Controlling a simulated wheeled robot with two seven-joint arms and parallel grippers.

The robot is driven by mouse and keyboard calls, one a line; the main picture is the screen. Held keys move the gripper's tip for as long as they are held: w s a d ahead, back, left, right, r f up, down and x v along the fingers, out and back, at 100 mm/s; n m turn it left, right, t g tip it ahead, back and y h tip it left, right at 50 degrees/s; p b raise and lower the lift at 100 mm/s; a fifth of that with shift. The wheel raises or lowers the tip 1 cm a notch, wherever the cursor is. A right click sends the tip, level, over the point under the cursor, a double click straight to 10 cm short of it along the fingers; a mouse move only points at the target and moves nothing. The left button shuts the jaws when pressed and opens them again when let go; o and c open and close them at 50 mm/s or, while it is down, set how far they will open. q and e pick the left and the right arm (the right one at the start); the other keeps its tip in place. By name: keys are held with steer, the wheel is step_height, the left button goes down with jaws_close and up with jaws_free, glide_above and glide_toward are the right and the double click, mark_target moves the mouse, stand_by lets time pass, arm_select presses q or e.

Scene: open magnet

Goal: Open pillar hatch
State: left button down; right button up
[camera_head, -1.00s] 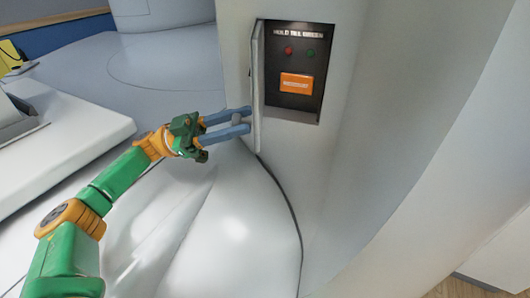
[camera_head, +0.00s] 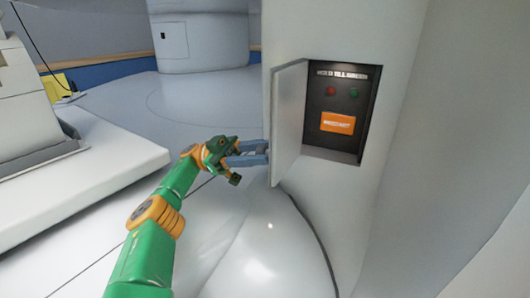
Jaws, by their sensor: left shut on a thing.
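The pillar hatch door (camera_head: 289,122) is a thin pale grey panel hinged on the left side of a dark recess in the white pillar (camera_head: 405,60). It stands swung out, leaving the recess uncovered. Inside the recess is a black panel (camera_head: 343,97) with a red light, a green light and an orange button (camera_head: 337,122) with blurred lettering. My left gripper (camera_head: 262,153), with blue fingers on a green and orange arm, is at the left, outer side of the door near its lower edge. Its fingers are shut on the door or its handle; the fingertips are partly hidden. My right gripper does not show.
A rounded white base (camera_head: 265,250) bulges below the hatch. A white platform (camera_head: 75,170) stands at the left, with a yellow object (camera_head: 58,86) behind it. Open grey floor (camera_head: 200,105) lies behind my left arm.

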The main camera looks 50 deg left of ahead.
arm_select(q)
steer(key=shift+f, duration=0.1)
steer(key=c, duration=0.5)
jaws_free()
step_height(320, 180, up, 3)
steer(key=shift+f+p, duration=0.15)
steer(key=shift+p, duration=0.25)
steer(key=shift+d+r, duration=0.1)
steer(key=shift+r, duration=0.25)
steer(key=s+d+r+b, duration=0.8)
steer(key=s+d+r, duration=0.1)
steer(key=s, duration=0.1)
steer(key=shift+s+d+r, duration=0.15)
steer(key=shift+r, duration=0.2)
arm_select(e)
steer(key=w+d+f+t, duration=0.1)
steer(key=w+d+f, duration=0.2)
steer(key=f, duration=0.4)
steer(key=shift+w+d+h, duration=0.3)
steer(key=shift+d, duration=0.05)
